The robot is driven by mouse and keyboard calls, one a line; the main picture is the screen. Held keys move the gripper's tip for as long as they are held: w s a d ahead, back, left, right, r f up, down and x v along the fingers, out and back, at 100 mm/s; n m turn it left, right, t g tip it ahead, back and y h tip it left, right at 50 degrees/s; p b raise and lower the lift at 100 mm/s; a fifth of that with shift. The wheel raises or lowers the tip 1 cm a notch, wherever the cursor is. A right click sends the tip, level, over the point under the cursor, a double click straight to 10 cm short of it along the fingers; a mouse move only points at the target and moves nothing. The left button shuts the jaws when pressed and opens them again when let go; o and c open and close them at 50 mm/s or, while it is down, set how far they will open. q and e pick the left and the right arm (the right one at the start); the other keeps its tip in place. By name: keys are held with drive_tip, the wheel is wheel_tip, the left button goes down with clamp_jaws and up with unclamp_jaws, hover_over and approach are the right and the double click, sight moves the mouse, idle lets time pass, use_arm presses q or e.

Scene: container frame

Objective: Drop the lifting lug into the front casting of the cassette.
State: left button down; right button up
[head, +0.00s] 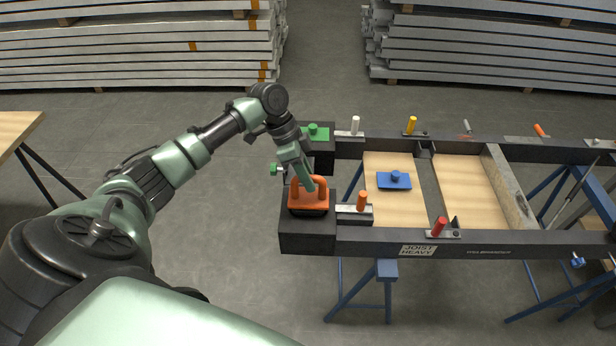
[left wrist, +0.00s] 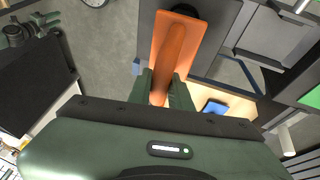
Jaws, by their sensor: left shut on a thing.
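The orange lifting lug (head: 309,203) has a looped handle on a flat base. It is at the front casting (head: 302,240), the black block at the near left corner of the dark cassette frame (head: 370,241). My left gripper (head: 307,184) is shut on the lug's handle from above. In the left wrist view the orange lug (left wrist: 178,45) lies between the two green fingers (left wrist: 160,92). A dark part shows under the lug's base. I cannot tell whether the lug is seated or just above the casting. My right gripper is not in view.
An orange-knobbed plate (head: 355,210) lies just right of the lug. A blue piece (head: 394,181) lies on the wooden panel. Blue trestles (head: 386,285) carry the frame. Floor left of the frame is clear.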

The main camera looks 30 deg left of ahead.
sight(312, 199)
use_arm(q)
drive_tip(key=shift+w+f, duration=0.1)
drive_tip(key=shift+f, duration=0.1)
idle(0.3)
drive_tip(key=shift+f+b, duration=1.2)
drive_tip(key=shift+f, duration=0.8)
idle(1.2)
drive_tip(key=shift+f, duration=0.2)
idle(0.3)
